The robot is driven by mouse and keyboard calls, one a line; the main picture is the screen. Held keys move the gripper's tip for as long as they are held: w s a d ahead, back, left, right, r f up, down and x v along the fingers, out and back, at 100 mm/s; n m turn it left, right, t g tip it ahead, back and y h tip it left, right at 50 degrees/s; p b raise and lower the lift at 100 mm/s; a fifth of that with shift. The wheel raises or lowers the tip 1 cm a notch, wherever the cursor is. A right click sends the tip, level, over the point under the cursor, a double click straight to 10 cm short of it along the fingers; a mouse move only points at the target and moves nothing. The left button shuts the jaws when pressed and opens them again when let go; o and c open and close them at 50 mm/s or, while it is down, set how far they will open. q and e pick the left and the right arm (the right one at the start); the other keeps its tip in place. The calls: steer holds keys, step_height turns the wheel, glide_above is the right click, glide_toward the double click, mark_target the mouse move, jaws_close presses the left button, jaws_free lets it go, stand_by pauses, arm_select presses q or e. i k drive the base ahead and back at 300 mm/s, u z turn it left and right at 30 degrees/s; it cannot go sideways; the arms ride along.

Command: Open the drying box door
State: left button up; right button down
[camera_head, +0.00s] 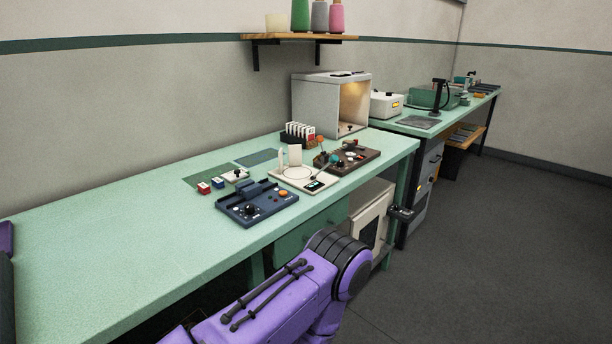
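A cream cabinet (377,200) with a dark window in its front stands under the right end of the green workbench; I take it to be the drying box. Its door looks shut, but my purple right arm covers its lower left part. A small dark gripper piece (402,212), which looks like my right gripper, is at the cabinet's upper right edge. I cannot tell whether it touches the door, or whether its fingers are open. My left gripper is out of view; only a sliver of purple arm shows at the left edge.
The workbench (110,235) carries a blue control unit (257,204), a brown control unit (347,157) and a lit grey booth (316,105). A second bench with a grey drawer unit (425,185) stands behind. The floor (520,250) at right is clear.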

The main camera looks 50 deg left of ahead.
mark_target(367, 228)
steer(key=u, duration=0.3)
steer(key=i, duration=0.6)
steer(key=z, duration=0.9)
steer(key=i, duration=1.75)
steer(key=u, duration=0.9)
